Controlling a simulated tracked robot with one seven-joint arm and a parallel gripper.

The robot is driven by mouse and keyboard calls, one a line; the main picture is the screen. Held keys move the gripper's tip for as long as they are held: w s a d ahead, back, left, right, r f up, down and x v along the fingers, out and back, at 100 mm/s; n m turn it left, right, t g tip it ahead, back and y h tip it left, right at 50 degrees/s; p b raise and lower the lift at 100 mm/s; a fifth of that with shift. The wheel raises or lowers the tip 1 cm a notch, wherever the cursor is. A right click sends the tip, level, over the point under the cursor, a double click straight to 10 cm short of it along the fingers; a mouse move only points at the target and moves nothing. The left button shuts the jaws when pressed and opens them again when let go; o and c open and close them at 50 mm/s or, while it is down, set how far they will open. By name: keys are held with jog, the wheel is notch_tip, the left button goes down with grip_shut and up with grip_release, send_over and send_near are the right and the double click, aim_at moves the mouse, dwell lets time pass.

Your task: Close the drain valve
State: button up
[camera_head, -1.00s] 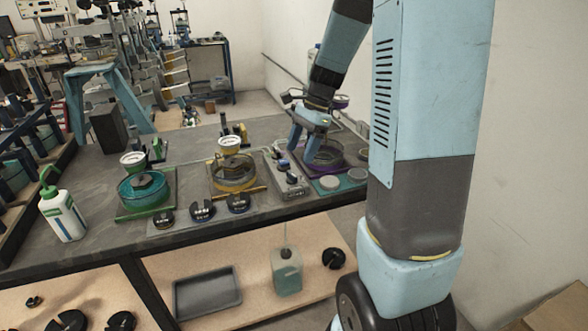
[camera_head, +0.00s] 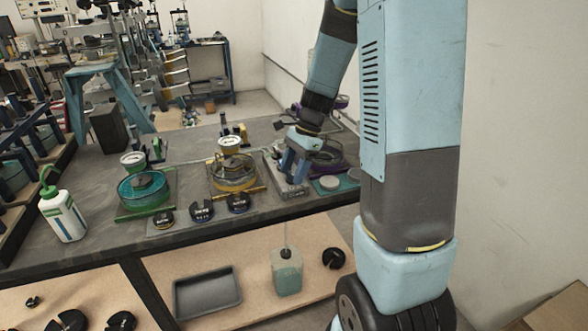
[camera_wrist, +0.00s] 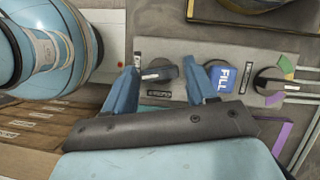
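The grey control panel (camera_head: 297,191) stands on the bench between the yellow and purple rigs. It also fills the wrist view (camera_wrist: 235,48). A dark knob with a pale pointer bar (camera_wrist: 157,74) sits on it above a small label too small to read, probably the drain valve. A blue FILL button (camera_wrist: 221,78) is to its right, and a black selector knob (camera_wrist: 271,82) with green, orange and purple marks is farther right. My gripper (camera_wrist: 161,68) is open, with one finger on each side of the dark knob. I cannot tell if they touch it. It is over the panel in the head view (camera_head: 292,166).
The yellow rig (camera_head: 232,184) stands left of the panel. The purple rig (camera_head: 330,150) is partly hidden behind my arm. Round black weights (camera_head: 202,211) lie along the bench's front. A white bottle (camera_head: 64,215) stands at the left.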

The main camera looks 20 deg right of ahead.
jog(key=c, duration=0.8)
jog(key=shift+o, duration=0.2)
jog(key=shift+n, duration=0.3)
jog(key=n+g, duration=0.1)
jog(key=n, duration=0.1)
jog(key=shift+w+n+h, duration=0.15)
jog(key=shift+n+h, duration=0.15)
jog(key=n+g+h, duration=0.1)
jog(key=n, duration=0.3)
jog(key=shift+w+a+n, duration=0.1)
jog(key=shift+n, duration=0.2)
jog(key=n, duration=0.2)
jog(key=n+g+h, duration=0.1)
jog(key=n, duration=0.1)
jog(key=shift+a+h, duration=0.1)
jog(key=shift+h, duration=0.2)
jog(key=shift+a+n+h, duration=0.1)
jog(key=shift+n+h, duration=0.5)
jog(key=shift+n, duration=1)
